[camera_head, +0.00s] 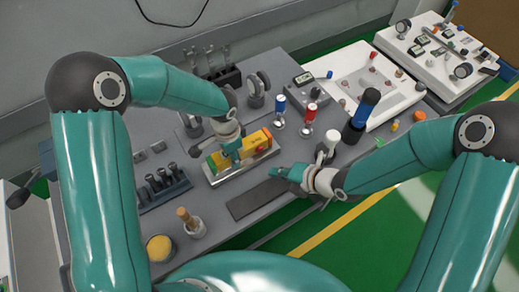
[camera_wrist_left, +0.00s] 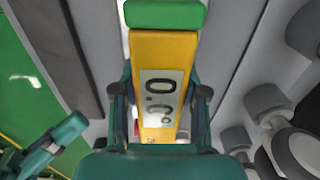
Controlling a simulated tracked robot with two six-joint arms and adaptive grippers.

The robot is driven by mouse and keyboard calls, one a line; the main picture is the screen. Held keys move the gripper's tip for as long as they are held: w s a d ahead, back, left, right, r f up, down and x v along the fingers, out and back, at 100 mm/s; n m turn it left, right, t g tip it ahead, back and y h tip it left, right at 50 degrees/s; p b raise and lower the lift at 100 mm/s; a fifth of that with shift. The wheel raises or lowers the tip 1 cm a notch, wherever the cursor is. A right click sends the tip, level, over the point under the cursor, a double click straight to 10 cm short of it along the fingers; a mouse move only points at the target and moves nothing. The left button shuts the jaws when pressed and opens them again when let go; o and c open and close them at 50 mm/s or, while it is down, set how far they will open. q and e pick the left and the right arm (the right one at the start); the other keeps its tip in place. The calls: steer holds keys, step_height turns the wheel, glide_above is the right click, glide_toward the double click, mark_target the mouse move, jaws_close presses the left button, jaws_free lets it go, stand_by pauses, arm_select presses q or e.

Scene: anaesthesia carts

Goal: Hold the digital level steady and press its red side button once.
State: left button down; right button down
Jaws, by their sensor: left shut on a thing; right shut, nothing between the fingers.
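The digital level (camera_head: 257,140) is yellow with green ends and sits over a pale metal tray (camera_head: 215,183) on the grey bench. In the left wrist view its yellow body (camera_wrist_left: 165,50) shows a display with digits and a green end cap at the top. My left gripper (camera_head: 232,152) is shut on the level, with one finger on each side (camera_wrist_left: 160,95). A small red spot, likely the button (camera_wrist_left: 136,128), shows at the level's left side. My right gripper (camera_head: 275,170) is shut and empty, just in front of the level, apart from it; it also shows at lower left (camera_wrist_left: 76,123).
A dark flat strip (camera_head: 258,199) lies in front of the tray. Blue-topped (camera_head: 280,105) and red-topped (camera_head: 310,112) tools stand behind right. A socket rack (camera_head: 165,185), a brush cup (camera_head: 190,224) and a yellow-filled pot (camera_head: 160,248) are at left. The bench's front edge is near my right arm.

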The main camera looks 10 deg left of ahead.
arm_select(q)
steer(key=c, duration=0.5)
jaws_free()
steer(key=shift+c, duration=0.2)
steer(key=shift+r, duration=0.1)
